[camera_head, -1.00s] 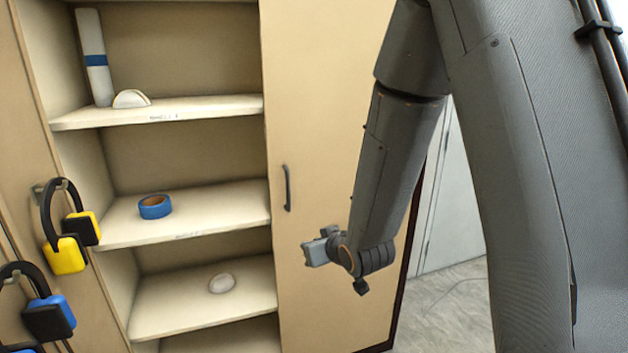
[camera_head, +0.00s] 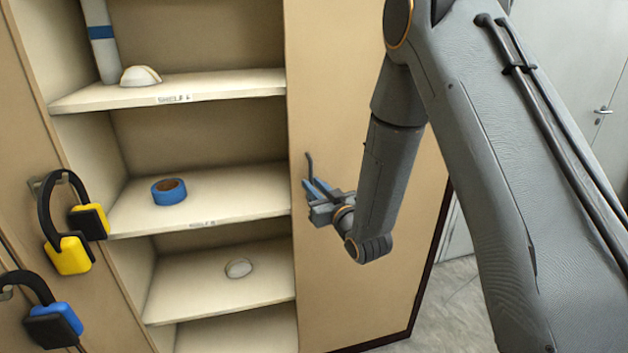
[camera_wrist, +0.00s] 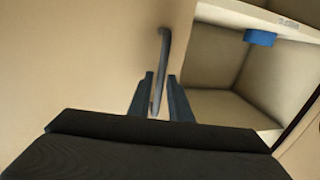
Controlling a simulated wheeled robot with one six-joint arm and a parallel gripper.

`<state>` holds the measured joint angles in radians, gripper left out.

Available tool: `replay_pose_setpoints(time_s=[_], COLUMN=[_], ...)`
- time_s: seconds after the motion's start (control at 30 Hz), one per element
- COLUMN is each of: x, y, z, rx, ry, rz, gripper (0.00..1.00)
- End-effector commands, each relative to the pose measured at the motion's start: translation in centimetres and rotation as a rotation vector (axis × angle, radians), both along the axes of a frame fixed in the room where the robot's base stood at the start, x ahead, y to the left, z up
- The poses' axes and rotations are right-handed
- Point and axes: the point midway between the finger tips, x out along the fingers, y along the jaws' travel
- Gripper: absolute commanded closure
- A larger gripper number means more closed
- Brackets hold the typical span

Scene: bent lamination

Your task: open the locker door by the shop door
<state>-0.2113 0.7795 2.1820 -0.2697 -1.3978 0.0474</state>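The locker door (camera_head: 340,90) is a tan panel right of the open shelves, and it looks shut. Its dark grey bar handle (camera_head: 309,165) stands upright near the door's left edge. The handle also shows in the wrist view (camera_wrist: 164,50). My gripper (camera_head: 314,188) is at the handle and hides its lower part in the head view. In the wrist view my gripper (camera_wrist: 160,82) is open, with one finger on each side of the handle's lower part. I cannot tell whether either finger touches it.
Open shelves (camera_head: 225,90) on the left hold blue tape (camera_head: 169,191), a white dome (camera_head: 140,76) and a pale round object (camera_head: 239,268). Yellow (camera_head: 68,255) and blue (camera_head: 52,324) ear defenders hang further left. The shop door (camera_head: 575,60) is at the right. Grey floor (camera_head: 455,310) shows below.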

Motion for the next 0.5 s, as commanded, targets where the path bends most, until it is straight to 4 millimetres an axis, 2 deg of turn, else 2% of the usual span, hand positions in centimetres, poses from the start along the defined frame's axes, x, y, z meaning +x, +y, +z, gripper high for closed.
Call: replay_pose_setpoints(time_s=[0.2, 0.47, 0.5], x=[1.5, 1.7, 1.7], y=[0.8, 0.7, 0.7], z=[0.0, -0.1, -0.1], rx=[0.000, 0.000, 0.000], ry=[0.001, 0.001, 0.001], rz=[0.000, -0.002, -0.002], gripper=[0.82, 0.82, 0.86])
